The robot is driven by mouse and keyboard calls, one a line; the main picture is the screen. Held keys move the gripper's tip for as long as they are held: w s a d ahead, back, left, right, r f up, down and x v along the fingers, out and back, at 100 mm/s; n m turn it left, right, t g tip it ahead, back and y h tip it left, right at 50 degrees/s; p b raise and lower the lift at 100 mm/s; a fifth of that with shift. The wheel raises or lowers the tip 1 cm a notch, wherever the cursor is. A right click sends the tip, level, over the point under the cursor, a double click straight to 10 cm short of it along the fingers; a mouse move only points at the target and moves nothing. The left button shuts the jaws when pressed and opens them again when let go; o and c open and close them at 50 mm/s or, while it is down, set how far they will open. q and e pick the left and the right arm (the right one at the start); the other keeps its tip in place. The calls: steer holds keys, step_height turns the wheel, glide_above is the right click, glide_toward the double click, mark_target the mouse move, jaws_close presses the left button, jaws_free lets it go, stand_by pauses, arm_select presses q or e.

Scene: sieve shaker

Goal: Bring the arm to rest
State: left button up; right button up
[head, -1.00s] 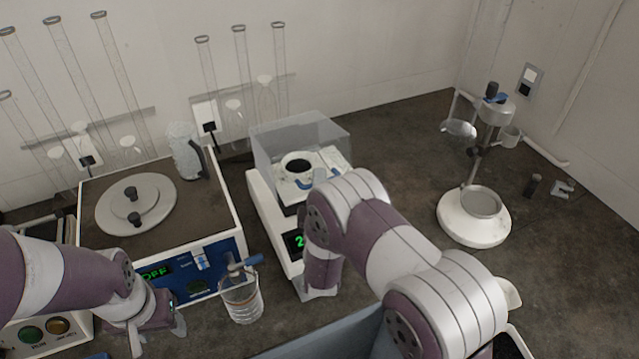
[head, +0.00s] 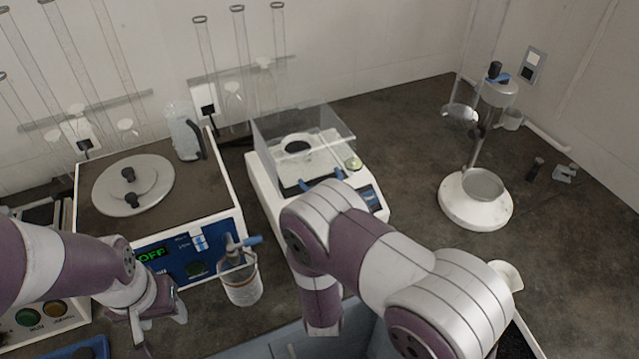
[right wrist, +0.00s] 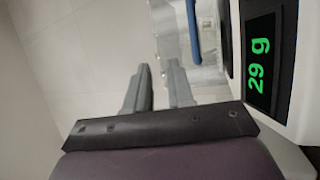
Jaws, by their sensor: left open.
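My right arm (head: 375,245) bends in front of the balance (head: 262,195), its forearm pointing down. Its gripper is hidden in the head view. In the right wrist view my right gripper (right wrist: 158,75) shows two grey fingers apart with nothing between them. The balance's display (right wrist: 259,65) beside it reads 29 g. My left gripper (head: 158,318) is open and empty at the lower left, in front of the blue-fronted device (head: 165,255) and left of a clear beaker (head: 242,287) with a blue-handled tool in it.
The balance has a clear shield (head: 325,135). The blue-fronted device reads OFF. A white-based stand (head: 470,215) is at the right, with two small objects (head: 565,172) beyond it. Glass cylinders line the wall. The dark counter (head: 400,135) is clear between balance and stand.

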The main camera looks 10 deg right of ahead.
steer(key=shift+v, duration=1.1)
steer(key=shift+f, duration=0.1)
steer(key=w+m+g, duration=0.1)
steer(key=w+f+m+g, duration=0.1)
steer(key=w+m+g, duration=0.1)
steer(key=w+m+g+y, duration=0.1)
steer(key=w, duration=0.1)
steer(key=shift+d+f, duration=0.2)
steer(key=shift+d, duration=0.15)
steer(key=m+g, duration=0.1)
steer(key=g+y, duration=0.1)
steer(key=f+m+g, duration=0.1)
steer(key=shift+w+m+y+p, duration=0.3)
steer(key=shift+w, duration=0.05)
steer(key=s+m+g+y, duration=0.1)
steer(key=g, duration=0.1)
steer(key=shift+s+m+g, duration=0.1)
steer(key=shift+m+g, duration=0.2)
steer(key=shift+g, duration=0.1)
steer(key=s+d+r+m+g, duration=0.1)
steer(key=s+g, duration=0.3)
steer(key=s, duration=0.4)
steer(key=s+d+r+m+g, duration=0.2)
steer(key=s+d+m+g, duration=0.2)
steer(key=s, duration=0.5)
steer(key=shift+d+r+m+g+y+p, duration=0.2)
steer(key=shift+r+m+g+y+p, duration=0.15)
steer(key=shift+g, duration=0.45)
